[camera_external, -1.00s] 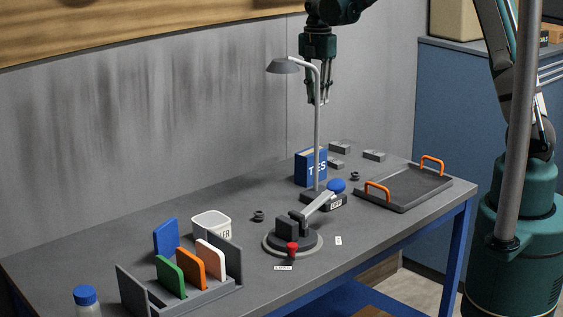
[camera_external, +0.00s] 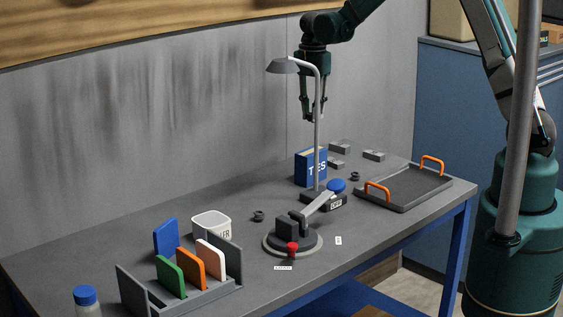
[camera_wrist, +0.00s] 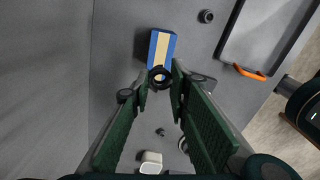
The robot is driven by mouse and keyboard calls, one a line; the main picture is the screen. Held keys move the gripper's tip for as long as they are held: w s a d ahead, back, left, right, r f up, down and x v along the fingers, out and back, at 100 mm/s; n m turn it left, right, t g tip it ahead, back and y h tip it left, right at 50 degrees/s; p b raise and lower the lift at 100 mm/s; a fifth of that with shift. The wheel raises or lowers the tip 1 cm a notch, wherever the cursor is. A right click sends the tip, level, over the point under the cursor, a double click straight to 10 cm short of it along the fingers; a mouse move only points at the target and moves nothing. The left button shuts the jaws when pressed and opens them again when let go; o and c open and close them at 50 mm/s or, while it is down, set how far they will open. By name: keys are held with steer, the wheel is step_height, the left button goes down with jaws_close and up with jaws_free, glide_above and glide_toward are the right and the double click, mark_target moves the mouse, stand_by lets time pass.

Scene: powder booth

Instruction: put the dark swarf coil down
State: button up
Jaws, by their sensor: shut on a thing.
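My gripper (camera_external: 313,113) hangs above the back of the grey table, behind the lamp post. In the wrist view, the fingertips (camera_wrist: 160,88) are shut on a dark ring-shaped swarf coil (camera_wrist: 159,74). The held coil is hard to make out in the external view. In the wrist view it lines up with the near end of a blue box with a cream top (camera_wrist: 162,48), which stands below on the table. Two similar dark coils lie on the table, one by the tray (camera_external: 354,176) and one near the white container (camera_external: 258,216).
The lamp (camera_external: 317,150) stands close to my gripper. A dark tray with orange handles (camera_external: 408,204) is at the right. Grey blocks (camera_external: 373,155) lie behind the blue box (camera_external: 311,169). A clamp-like fixture (camera_external: 291,238), white container (camera_external: 211,224) and plate rack (camera_external: 183,295) stand further forward.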

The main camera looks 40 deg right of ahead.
glide_above(311, 151)
steer(key=shift+d+f+p, duration=0.1)
steer(key=shift+f+p, duration=0.25)
steer(key=shift+f, duration=2.55)
steer(key=shift+f, duration=0.15)
steer(key=shift+f+p, duration=0.3)
steer(key=shift+f, duration=1.65)
steer(key=shift+f, duration=0.15)
steer(key=shift+o, duration=1.2)
steer(key=o, duration=0.4)
